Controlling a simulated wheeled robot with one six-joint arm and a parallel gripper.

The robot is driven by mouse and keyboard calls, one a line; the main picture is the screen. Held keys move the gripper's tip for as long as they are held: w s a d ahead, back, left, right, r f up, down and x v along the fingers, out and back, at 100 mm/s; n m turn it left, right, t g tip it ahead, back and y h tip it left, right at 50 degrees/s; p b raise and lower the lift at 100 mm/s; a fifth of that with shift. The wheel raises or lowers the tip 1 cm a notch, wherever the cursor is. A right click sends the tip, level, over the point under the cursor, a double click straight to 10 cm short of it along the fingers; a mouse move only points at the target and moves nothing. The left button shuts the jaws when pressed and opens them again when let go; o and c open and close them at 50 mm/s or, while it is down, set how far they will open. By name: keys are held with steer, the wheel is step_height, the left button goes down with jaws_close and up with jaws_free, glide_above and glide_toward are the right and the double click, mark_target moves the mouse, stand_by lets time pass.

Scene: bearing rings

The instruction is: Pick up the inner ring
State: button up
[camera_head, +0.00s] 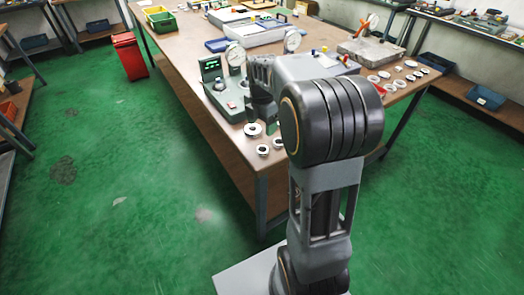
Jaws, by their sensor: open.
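Several metal bearing rings lie flat at the near end of the brown workbench. One ring (253,129) lies just below my gripper in the picture, a smaller ring (263,149) is nearer the front edge, and another ring (278,143) is partly beside my arm. I cannot tell which of them is the inner ring. My gripper (261,116) points down over the near left part of the bench, open, with its fingertips small and dark. My arm hides part of the bench.
A green gauge stand (216,86) with a dial stands left of my gripper. A red bin (130,57) stands on the open green floor left of the workbench (180,50).

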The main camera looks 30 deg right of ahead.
mark_target(262, 152)
steer(key=f+b, duration=0.1)
steer(key=f, duration=1)
steer(key=shift+s, duration=0.2)
steer(key=c, duration=1)
steer(key=shift+r, duration=0.1)
